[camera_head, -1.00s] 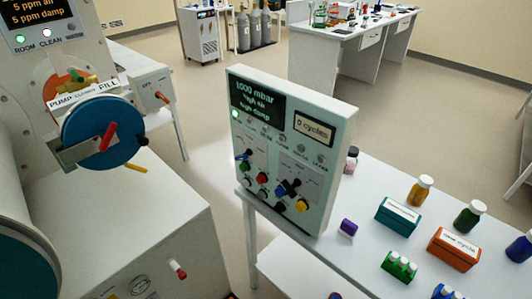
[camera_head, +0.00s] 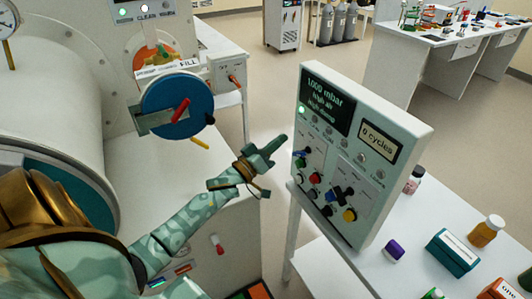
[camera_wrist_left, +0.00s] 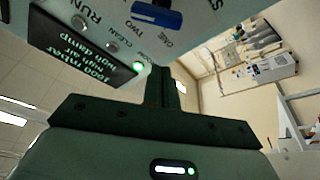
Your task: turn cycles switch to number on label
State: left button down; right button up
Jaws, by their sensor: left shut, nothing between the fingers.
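The control panel (camera_head: 330,172) stands tilted on the white table, its screen reading 1000 mbar and its small display (camera_head: 378,139) reading 0 cycles. In the left wrist view, the gripper's fingers (camera_wrist_left: 165,90) point toward the panel, where a blue switch (camera_wrist_left: 157,17) shows near ONE and TWO. My right gripper is out of view.
A teal labelled box (camera_head: 453,252), a purple block (camera_head: 393,250) and bottles stand on the table. The blue round hatch (camera_head: 178,105) is left of my gripper.

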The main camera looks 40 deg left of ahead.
aim_at(299, 154)
pick_arm(q)
jog(key=shift+w+d+f+b, duration=0.25)
jog(key=shift+d+f, duration=0.35)
jog(key=shift+f, duration=0.15)
jog(key=shift+w+d+f+b, duration=0.15)
jog(key=shift+d+f+b, duration=0.1)
jog(key=shift+d+f, duration=0.4)
